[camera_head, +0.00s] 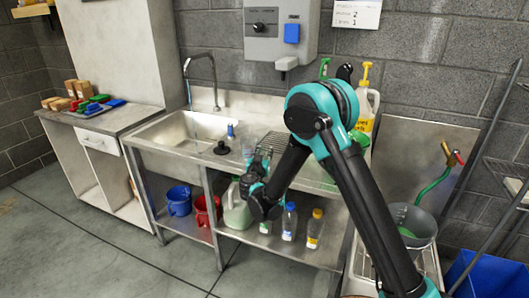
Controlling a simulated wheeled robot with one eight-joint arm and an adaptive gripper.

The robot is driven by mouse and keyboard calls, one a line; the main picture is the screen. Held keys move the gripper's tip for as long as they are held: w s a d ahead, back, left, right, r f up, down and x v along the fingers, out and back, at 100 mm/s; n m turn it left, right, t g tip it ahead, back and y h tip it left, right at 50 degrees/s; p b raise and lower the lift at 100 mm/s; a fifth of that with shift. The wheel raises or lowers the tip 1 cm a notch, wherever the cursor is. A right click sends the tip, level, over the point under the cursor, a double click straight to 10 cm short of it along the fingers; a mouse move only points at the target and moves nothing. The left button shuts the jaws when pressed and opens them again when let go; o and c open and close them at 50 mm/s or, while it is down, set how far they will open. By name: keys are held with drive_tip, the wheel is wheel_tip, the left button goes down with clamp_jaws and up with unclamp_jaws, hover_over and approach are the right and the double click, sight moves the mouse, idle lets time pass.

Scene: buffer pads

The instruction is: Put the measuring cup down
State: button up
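My gripper (258,163) is small in view, over the front of the steel sink counter (228,173), just right of the basin. A pale, clear cup-like shape (248,148) shows right at the fingertips and may be the measuring cup. It looks upright, but it is too small and faint to tell whether the fingers are around it or beside it. I cannot tell whether its base touches the counter. My forearm and wrist hide part of the counter behind and to the right.
A black plunger-like item (222,147) and a small blue item (230,130) stand left of the gripper. A wire rack (274,141) lies behind it. A yellow-topped bottle (366,100) stands at the back right. Bottles, a jug (236,210) and buckets (179,200) fill the lower shelf.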

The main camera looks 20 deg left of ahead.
drive_tip(key=shift+s+r, duration=0.15)
drive_tip(key=s+d, duration=0.1)
drive_tip(key=s, duration=1)
drive_tip(key=shift+s+d, duration=0.2)
drive_tip(key=shift+s, duration=0.15)
